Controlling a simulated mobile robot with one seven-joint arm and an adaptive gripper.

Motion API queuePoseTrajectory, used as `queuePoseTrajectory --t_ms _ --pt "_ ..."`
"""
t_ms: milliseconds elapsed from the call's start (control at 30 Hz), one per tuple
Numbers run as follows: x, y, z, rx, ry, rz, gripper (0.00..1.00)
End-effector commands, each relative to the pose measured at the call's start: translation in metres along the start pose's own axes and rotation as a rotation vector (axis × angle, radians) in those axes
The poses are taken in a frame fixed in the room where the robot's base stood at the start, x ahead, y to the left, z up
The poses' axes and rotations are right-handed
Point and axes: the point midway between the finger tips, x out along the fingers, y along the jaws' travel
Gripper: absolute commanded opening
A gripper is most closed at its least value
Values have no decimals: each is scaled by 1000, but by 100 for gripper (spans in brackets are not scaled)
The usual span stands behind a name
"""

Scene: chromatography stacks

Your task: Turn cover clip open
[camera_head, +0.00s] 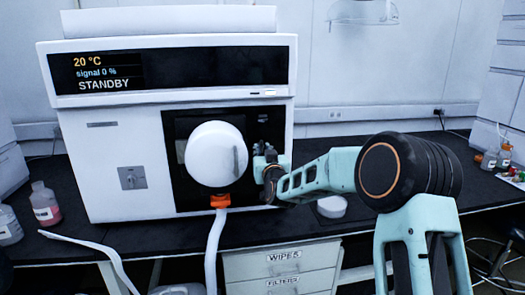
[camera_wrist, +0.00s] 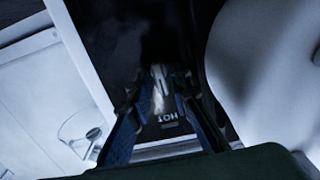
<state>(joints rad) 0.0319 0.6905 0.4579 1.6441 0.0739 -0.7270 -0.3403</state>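A silver clip (camera_wrist: 160,80), small and partly in shadow, stands at the dark panel in the wrist view, between the tips of my gripper's fingers. My gripper (camera_head: 267,165) is at the right of the round white cover (camera_head: 215,154) in the head view, close to the front of the instrument. The wrist view shows my gripper (camera_wrist: 161,92) with its two blue-padded fingers apart, one on each side of the clip. I cannot tell whether either finger touches it. The cover also fills the right of the wrist view (camera_wrist: 265,75). In the head view my gripper hides the clip.
The white instrument (camera_head: 105,165) has a display reading STANDBY. An orange fitting (camera_head: 220,201) and white hose (camera_head: 215,245) hang below the cover. Bottles (camera_head: 45,203) stand at left. A round white item (camera_head: 331,207) lies near my arm.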

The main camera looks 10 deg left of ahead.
Motion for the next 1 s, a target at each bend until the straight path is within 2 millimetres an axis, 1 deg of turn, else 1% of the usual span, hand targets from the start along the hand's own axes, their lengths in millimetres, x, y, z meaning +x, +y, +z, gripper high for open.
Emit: queuePoseTrajectory --t_ms 33,133,367,567,767,1000 --pt "0 0 0 0 0 0 11" --pt "0 0 0 0 0 0 0" --pt "0 0 0 1 0 0 0" --pt "0 0 2 35 1 0 0" --pt "0 1 4 138 2 0 0" --pt "0 2 6 345 3 0 0"
